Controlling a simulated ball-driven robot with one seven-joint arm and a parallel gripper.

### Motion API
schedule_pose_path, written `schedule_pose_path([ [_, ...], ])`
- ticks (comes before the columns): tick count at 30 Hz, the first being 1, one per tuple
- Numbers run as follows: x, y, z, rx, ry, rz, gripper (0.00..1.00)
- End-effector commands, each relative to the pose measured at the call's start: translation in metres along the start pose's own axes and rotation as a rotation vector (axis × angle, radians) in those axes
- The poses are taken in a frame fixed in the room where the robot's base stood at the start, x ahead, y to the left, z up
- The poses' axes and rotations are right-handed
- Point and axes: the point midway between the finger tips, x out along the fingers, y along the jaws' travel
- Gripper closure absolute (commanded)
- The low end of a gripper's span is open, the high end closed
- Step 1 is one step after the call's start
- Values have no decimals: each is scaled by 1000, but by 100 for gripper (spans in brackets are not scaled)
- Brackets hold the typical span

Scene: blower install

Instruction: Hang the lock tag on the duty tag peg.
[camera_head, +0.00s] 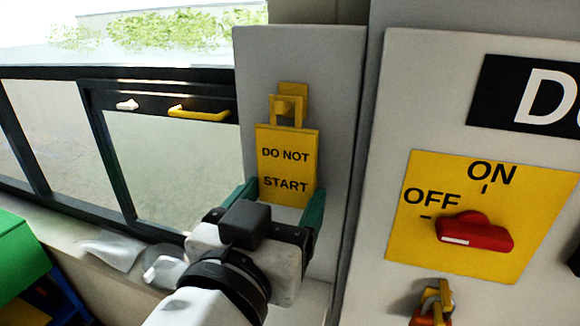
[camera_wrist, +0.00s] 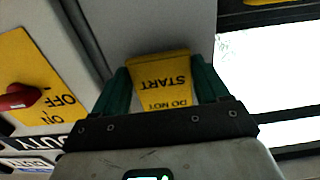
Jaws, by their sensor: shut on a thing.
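The yellow lock tag (camera_head: 287,165) reads DO NOT START and hangs upright in front of a grey panel in the head view. Its square top loop (camera_head: 287,108) overlaps the yellow duty tag peg (camera_head: 294,91); whether the loop is over the peg or just in front of it, I cannot tell. My gripper (camera_head: 278,198) has its green fingers shut on the tag's lower side edges. In the wrist view the tag (camera_wrist: 162,70) appears upside down between both fingers, and the peg is not visible there.
To the right, a panel carries a yellow plate (camera_head: 405,255) with a red switch handle (camera_head: 475,232) and OFF and ON labels. An orange and yellow lock-like item (camera_head: 435,303) sits below it. A window with a yellow handle (camera_head: 198,114) is on the left.

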Motion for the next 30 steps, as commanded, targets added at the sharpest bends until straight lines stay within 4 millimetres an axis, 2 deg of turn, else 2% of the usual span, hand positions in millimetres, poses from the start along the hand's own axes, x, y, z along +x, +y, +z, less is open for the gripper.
schedule_pose_path([
  [1, 0, 0, 0, 0, 0, 0, 49],
  [3, 0, 0, 0, 0, 0, 0, 55],
  [18, 0, 0, -13, 1, 0, 0, 55],
  [30, -1, 0, -13, 0, 0, 0, 55],
])
